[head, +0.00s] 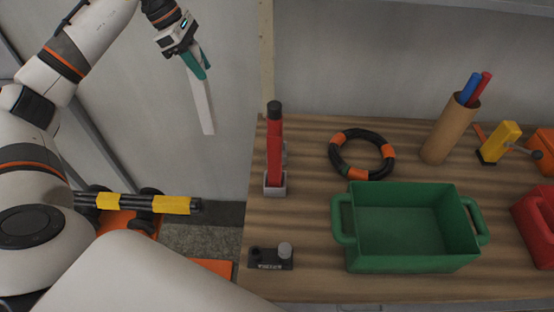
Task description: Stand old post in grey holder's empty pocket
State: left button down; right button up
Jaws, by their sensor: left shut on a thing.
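My left gripper (196,66) is raised at the upper left, beyond the left edge of the table. Its teal fingers are shut on a long pale grey-white post (203,105), which hangs down, slightly tilted, clear of everything. A light grey holder (275,190) stands near the table's left edge. A red post with a black top (274,145) stands upright in its front part. Another grey part shows behind the red post, but I cannot tell whether it is an open pocket. My right gripper is not in view.
A black-and-orange ring (362,154), green bin (412,262), brown tube (449,130) and yellow clamp (499,143) lie farther right. A black-and-yellow bar (170,205) is left of the table.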

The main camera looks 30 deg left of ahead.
aim_at(208, 91)
pick_arm(q)
notch_tip(208, 91, down, 6)
jog(key=b, duration=0.4)
jog(key=shift+r+b, duration=0.2)
jog(key=shift+b, duration=0.15)
jog(key=shift+w+f+b, duration=0.1)
jog(key=shift+f+b, duration=0.2)
jog(key=shift+f, duration=0.05)
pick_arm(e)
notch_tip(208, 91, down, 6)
pick_arm(q)
jog(key=w+d+f+p, duration=0.1)
jog(key=w+d+p, duration=0.2)
jog(key=d, duration=0.5)
jog(key=w+d+f+p, duration=0.2)
jog(key=w+d+p, duration=0.1)
jog(key=d, duration=0.5)
jog(key=shift+w+f, duration=0.25)
jog(key=shift+w, duration=0.6)
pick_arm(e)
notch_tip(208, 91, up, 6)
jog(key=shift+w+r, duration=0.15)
pick_arm(q)
jog(key=shift+d, duration=0.1)
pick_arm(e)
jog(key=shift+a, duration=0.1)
pick_arm(q)
jog(key=c, duration=1.1)
grip_release()
jog(key=shift+o, duration=0.2)
